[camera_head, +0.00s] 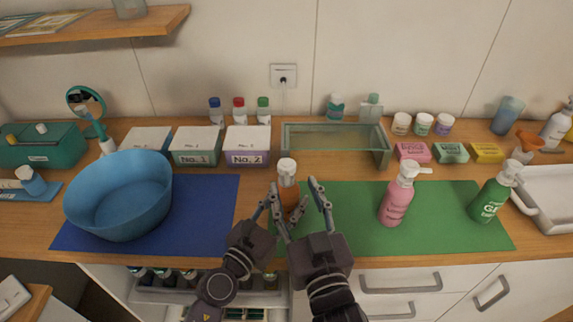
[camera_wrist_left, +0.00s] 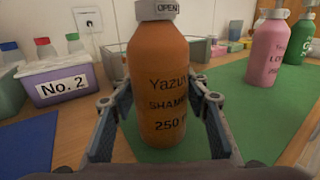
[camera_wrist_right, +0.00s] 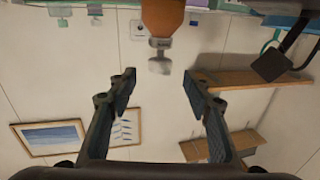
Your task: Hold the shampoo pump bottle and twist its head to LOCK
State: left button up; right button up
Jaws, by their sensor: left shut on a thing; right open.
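The orange shampoo bottle (camera_head: 289,192) stands upright near the left edge of the green mat, with a pale grey pump head (camera_head: 287,166) on top. In the left wrist view the bottle (camera_wrist_left: 158,85) reads "SHAMPOO" in part, and its collar (camera_wrist_left: 167,9) reads "OPEN". My left gripper (camera_wrist_left: 158,100) is shut on the bottle's body, a finger on each side. My right gripper (camera_head: 293,186) is open and empty. In the right wrist view, which is upside down, the pump head (camera_wrist_right: 160,56) lies beyond and between the spread fingertips (camera_wrist_right: 159,82), apart from them.
A pink pump bottle (camera_head: 397,197) and a green one (camera_head: 491,199) stand on the green mat (camera_head: 350,232). A blue basin (camera_head: 119,205) sits on the blue mat (camera_head: 210,225) at left. Labelled boxes (camera_head: 247,148) and a glass tray (camera_head: 336,127) stand behind.

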aim_at(289, 174)
jog(key=x, duration=0.8)
jog(key=c, duration=1.2)
